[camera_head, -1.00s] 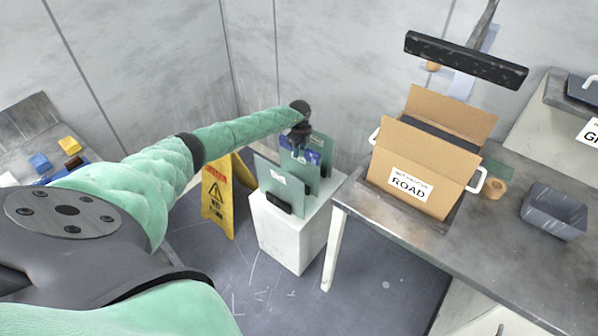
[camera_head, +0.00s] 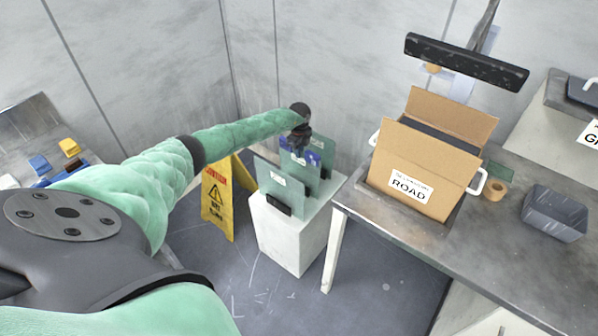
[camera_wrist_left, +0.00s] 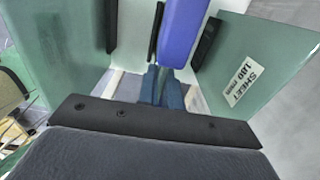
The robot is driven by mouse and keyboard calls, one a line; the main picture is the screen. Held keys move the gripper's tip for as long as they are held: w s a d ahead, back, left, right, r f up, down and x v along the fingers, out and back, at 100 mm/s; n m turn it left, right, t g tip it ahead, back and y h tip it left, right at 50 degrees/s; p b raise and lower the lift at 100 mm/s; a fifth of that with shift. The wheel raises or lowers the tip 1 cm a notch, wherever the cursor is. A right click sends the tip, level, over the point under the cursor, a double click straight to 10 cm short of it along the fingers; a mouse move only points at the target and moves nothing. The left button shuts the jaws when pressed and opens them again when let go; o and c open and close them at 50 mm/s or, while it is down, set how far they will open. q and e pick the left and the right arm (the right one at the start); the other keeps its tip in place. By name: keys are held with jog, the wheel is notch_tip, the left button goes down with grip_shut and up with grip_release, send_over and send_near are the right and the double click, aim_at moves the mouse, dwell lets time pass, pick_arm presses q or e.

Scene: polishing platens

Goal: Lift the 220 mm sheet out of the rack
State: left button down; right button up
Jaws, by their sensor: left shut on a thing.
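The rack (camera_head: 289,240) is a white block with black holders, standing on the floor left of the metal table. Several green glass sheets stand upright in it. The front sheet (camera_head: 284,196) is the lowest; a taller sheet (camera_head: 328,152) stands at the back. My left gripper (camera_head: 300,145) is above the middle sheet (camera_head: 301,171), shut on its blue-edged top; this sheet still stands in the rack. In the left wrist view the blue edge (camera_wrist_left: 184,35) runs to the dark fingers (camera_wrist_left: 162,88). The middle sheet's size is unreadable.
A yellow floor sign (camera_head: 217,203) stands left of the rack. The metal table (camera_head: 405,244) on the right carries an open ROAD carton (camera_head: 415,180), a tape roll (camera_head: 494,190) and a grey bin (camera_head: 554,212). Walls are close behind the rack.

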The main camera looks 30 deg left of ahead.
pick_arm(q)
jog(key=shift+r+p, duration=2.75)
jog(key=shift+r, duration=1.55)
